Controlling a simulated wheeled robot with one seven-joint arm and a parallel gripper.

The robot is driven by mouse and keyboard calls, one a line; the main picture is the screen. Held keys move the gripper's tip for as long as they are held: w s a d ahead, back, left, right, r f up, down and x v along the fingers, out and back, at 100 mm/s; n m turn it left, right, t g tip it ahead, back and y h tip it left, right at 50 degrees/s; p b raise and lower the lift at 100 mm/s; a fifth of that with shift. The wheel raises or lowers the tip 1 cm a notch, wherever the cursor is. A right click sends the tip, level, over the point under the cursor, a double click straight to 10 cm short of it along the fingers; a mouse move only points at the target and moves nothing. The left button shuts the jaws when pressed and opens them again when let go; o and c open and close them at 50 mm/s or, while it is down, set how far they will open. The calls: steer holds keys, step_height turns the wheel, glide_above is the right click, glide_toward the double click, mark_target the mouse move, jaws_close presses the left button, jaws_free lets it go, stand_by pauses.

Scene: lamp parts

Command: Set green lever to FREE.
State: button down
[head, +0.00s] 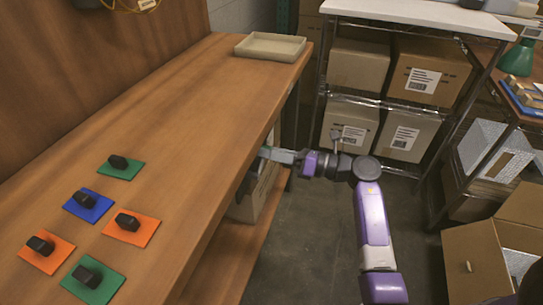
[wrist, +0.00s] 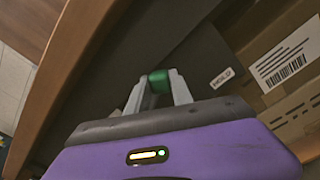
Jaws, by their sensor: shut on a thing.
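In the wrist view, the green lever (wrist: 159,82) is a short green piece in front of a dark panel (wrist: 196,52). My gripper (wrist: 158,88) is shut on the lever, with one pale finger on each side of it. A label reading HOLD (wrist: 221,78) is on the dark panel to the right of the lever. No FREE label can be read. In the head view, my gripper (head: 264,152) reaches to the right edge of the wooden workbench (head: 185,95). The lever is hidden there.
Several black knobs on coloured plates, one on a blue plate (head: 88,206), sit on the bench's near left. A shallow tray (head: 270,47) lies at its far end. Shelves with cardboard boxes (head: 357,68) stand beyond my arm. An open box (head: 490,255) is at lower right.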

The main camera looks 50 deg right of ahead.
steer(key=shift+s+a+r+n, duration=0.15)
steer(key=shift+a+r+n, duration=0.1)
steer(key=shift+n, duration=0.45)
steer(key=c, duration=1.3)
jaws_free()
steer(key=shift+c, duration=0.2)
steer(key=shift+o, duration=1.1)
steer(key=shift+r, duration=0.1)
steer(key=p+v, duration=0.1)
steer(key=v, duration=0.6)
steer(key=shift+s+d, duration=0.15)
steer(key=shift+s, duration=0.2)
